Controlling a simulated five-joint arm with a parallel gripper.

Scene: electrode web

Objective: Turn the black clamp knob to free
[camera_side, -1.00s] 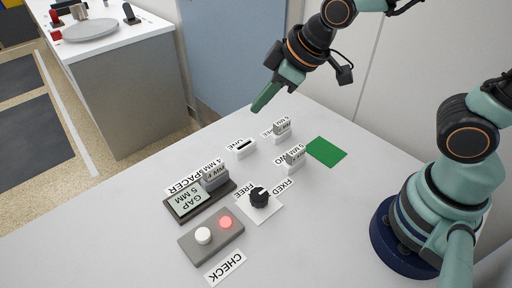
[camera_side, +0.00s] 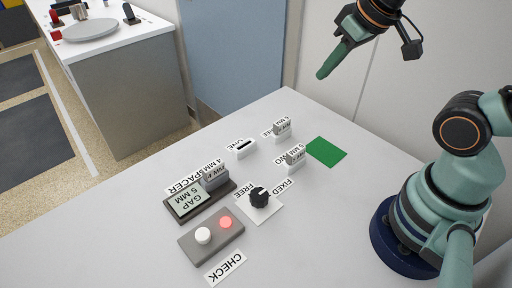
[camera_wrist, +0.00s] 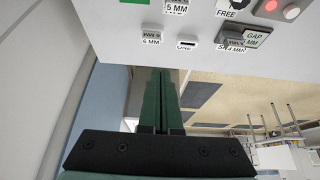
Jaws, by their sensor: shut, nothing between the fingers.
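The black clamp knob (camera_side: 259,197) stands on a white plate (camera_side: 265,211) on the table, between the FREE and FIXED labels. The mark on its top is too small to tell which label it faces. My gripper (camera_side: 322,75) is shut and empty, high above the table's far side and well away from the knob. Its green fingers (camera_wrist: 161,72) lie together in the wrist view.
Left of the knob are the gap display (camera_side: 189,200) with a spacer block in it and a grey check box (camera_side: 211,236) with a white button and a lit red lamp. Labelled spacers (camera_side: 295,159) and a green pad (camera_side: 327,151) lie behind. The front table area is clear.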

